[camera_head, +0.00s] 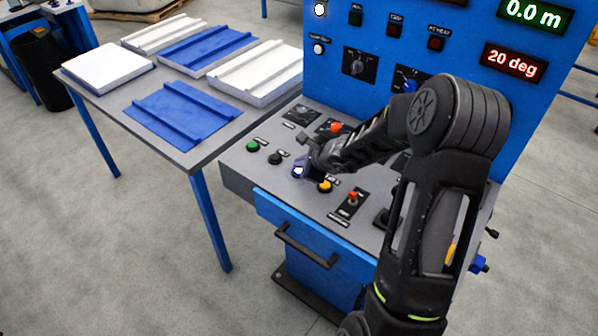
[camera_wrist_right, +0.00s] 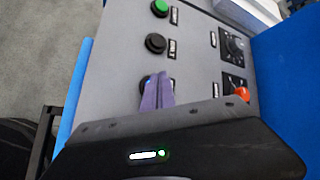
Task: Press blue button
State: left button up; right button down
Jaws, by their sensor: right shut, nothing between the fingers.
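The blue button (camera_head: 298,171) is in the front row of the grey control desk, between a black button and a yellow button. It shows a bright white-blue glow. My right gripper (camera_head: 303,164) is shut and empty, its tips right at the blue button; I cannot tell whether they touch it. My left gripper is not in view.
Near the blue button are a green button (camera_head: 253,146), a black button (camera_head: 275,158), a yellow button (camera_head: 324,186) and a red-orange knob (camera_head: 336,127). A blue upright panel (camera_head: 440,70) with displays stands behind. A table with blue and white panels (camera_head: 177,114) stands left.

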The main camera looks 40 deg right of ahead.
jog(key=shift+f+b, duration=0.6)
dwell(0.8)
jog(key=shift+r, duration=0.15)
jog(key=shift+r+p, duration=0.7)
notch_tip(320, 180, up, 5)
jog(key=p, duration=0.4)
dwell(0.4)
dwell(0.8)
